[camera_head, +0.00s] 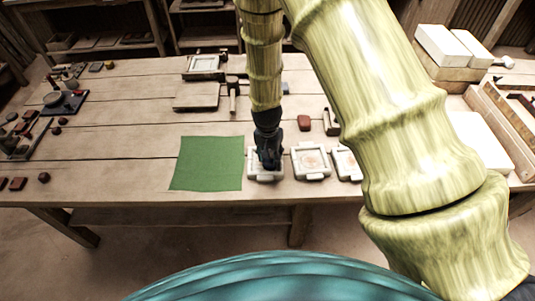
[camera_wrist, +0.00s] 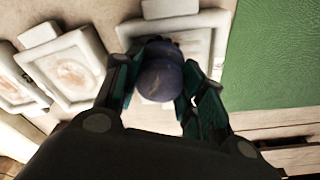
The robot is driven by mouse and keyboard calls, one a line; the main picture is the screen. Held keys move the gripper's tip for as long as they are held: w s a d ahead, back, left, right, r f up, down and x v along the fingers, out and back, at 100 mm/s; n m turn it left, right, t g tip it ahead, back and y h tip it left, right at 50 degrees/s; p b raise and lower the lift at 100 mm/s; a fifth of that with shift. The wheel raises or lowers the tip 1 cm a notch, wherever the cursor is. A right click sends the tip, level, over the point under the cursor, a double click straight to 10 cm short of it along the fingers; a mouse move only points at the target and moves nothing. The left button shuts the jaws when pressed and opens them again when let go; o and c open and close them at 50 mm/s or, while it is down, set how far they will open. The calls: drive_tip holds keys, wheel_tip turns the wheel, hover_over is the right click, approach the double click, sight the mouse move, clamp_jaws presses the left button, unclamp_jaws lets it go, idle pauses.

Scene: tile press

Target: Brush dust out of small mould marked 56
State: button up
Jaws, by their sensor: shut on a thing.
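My gripper (camera_head: 268,158) points down over the leftmost of several small white moulds (camera_head: 252,176), next to the green mat. In the wrist view its fingers (camera_wrist: 162,76) are shut on a blue-purple, round-topped handle (camera_wrist: 160,80), which looks like the brush. A dark edge shows past the handle, at the mould's pale recess; whether the bristles touch the mould I cannot tell. This mould also shows in the wrist view (camera_wrist: 215,24). A second mould (camera_head: 311,162) with orange-brown dust in its recess stands to the right, and a third (camera_head: 346,163) beyond it. No number is readable.
The green mat (camera_head: 207,163) lies flat left of the moulds. White blocks (camera_head: 441,46) are stacked at the back right. The table left of the mat has free room.

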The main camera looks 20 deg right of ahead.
drive_tip(key=shift+w+d, duration=0.2)
drive_tip(key=shift+w, duration=0.6)
drive_tip(key=shift+w, duration=0.15)
drive_tip(key=shift+w+d, duration=0.2)
drive_tip(key=shift+w, duration=0.35)
drive_tip(key=shift+a, duration=0.1)
drive_tip(key=shift+w+a, duration=0.35)
drive_tip(key=shift+a, duration=0.35)
drive_tip(key=shift+a, duration=0.1)
